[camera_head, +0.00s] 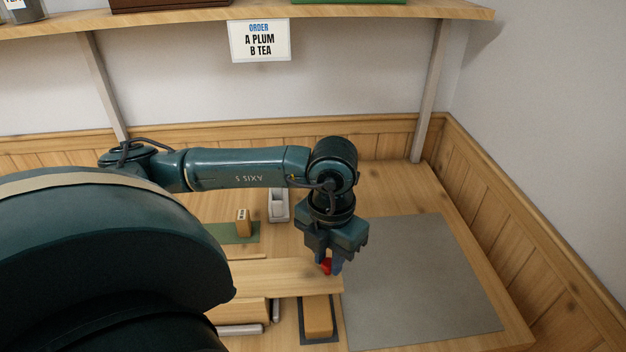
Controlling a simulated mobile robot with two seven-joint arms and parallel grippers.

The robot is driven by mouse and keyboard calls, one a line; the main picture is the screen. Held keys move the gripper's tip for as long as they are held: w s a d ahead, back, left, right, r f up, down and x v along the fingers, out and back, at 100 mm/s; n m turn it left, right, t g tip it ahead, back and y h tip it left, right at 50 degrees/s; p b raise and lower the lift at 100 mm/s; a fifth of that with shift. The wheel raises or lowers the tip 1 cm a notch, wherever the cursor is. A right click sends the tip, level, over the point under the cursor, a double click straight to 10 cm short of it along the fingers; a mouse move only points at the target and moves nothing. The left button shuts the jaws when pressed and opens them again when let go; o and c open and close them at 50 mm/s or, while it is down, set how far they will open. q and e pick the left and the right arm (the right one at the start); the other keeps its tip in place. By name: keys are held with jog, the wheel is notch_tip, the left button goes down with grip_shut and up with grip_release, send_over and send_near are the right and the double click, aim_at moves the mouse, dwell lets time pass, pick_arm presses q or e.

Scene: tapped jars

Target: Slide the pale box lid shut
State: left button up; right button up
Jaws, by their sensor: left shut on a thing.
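The pale lid (272,280) is a flat wooden board lying left to right in the middle of the table. A small red knob (326,267) shows near its right end. My left gripper (327,268) points down from above and is shut on the red knob. What lies beneath the lid is mostly hidden. A pale wooden box-like body (243,311) shows below the lid's front edge, partly covered by my dark arm link. How far the lid covers the box cannot be told. My right gripper is not in view.
A grey mat (425,280) lies bare at the right. A wooden block on a dark pad (318,317) stands just in front of the lid's right end. Behind are a green mat (216,236) with a small marked block (243,222) and a white holder (279,208). An order sign (260,41) hangs above.

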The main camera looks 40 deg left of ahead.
pick_arm(q)
jog(key=shift+s+a+f, duration=0.1)
jog(key=shift+s+a+b, duration=0.55)
jog(key=shift+s+a, duration=0.25)
jog(key=shift+s, duration=0.2)
jog(key=shift+s+a+b, duration=0.5)
jog(key=shift+s+a, duration=0.3)
jog(key=shift+s, duration=0.15)
jog(key=shift+s+a, duration=0.1)
jog(key=shift+a, duration=0.05)
jog(key=shift+s+a+b, duration=0.6)
jog(key=shift+s+b, duration=0.05)
jog(key=shift+s, duration=0.05)
jog(key=shift+s+a+b, duration=0.8)
jog(key=shift+s+a, duration=0.15)
jog(key=shift+s, duration=0.2)
jog(key=shift+s+a, duration=0.1)
